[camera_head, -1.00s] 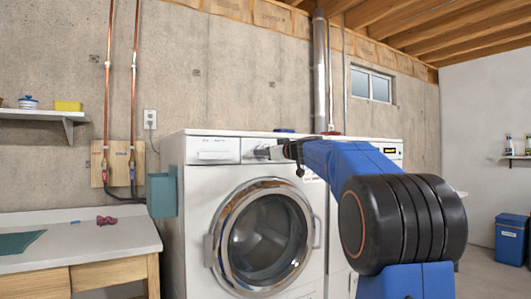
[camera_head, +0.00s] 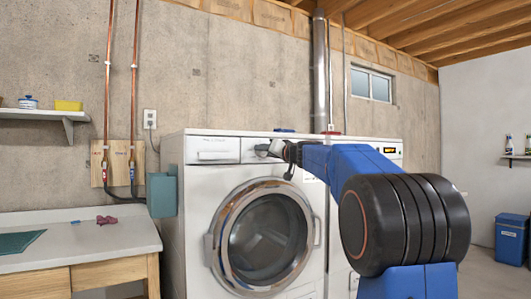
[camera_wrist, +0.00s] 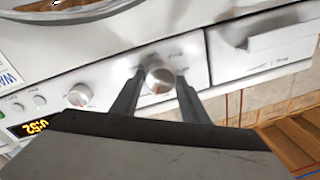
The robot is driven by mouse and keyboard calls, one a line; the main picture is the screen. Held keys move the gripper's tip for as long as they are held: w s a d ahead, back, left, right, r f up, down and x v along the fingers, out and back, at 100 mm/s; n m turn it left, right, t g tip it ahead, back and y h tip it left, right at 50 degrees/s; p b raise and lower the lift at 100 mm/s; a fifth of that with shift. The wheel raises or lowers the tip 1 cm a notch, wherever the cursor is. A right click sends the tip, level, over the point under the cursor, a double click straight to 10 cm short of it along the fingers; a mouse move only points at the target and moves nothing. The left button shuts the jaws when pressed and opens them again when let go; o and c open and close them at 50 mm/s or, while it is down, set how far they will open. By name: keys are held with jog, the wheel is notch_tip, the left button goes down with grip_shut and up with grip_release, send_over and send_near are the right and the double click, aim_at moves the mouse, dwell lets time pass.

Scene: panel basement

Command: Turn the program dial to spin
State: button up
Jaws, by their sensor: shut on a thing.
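The white front-loading washer (camera_head: 190,240) stands against the wall with its round door (camera_head: 262,240) shut. In the wrist view, the program dial (camera_wrist: 160,78) is a pale round knob with a small reddish mark, on the white control panel (camera_wrist: 110,75). My gripper (camera_wrist: 158,80) has one finger on each side of the dial and is shut on it. In the head view my gripper (camera_head: 268,149) is at the upper panel, right of the detergent drawer (camera_head: 213,149), and hides most of the dial. The printed dial labels are too small to read.
A second knob (camera_wrist: 80,95), small buttons and a lit display (camera_wrist: 27,128) sit along the panel in the wrist view. A workbench (camera_head: 80,238) stands left of the washer, a teal container (camera_head: 162,194) hangs on its side, and a blue bin (camera_head: 511,240) stands far right.

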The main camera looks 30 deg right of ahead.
jog(key=n+h, duration=0.1)
jog(key=n, duration=1.3)
jog(key=n+g+h, duration=0.1)
jog(key=n, duration=1.4)
jog(key=shift+a, duration=0.2)
dwell(1.0)
dwell(0.3)
jog(key=o, duration=1.1)
jog(key=shift+c, duration=0.2)
jog(key=shift+r, duration=0.1)
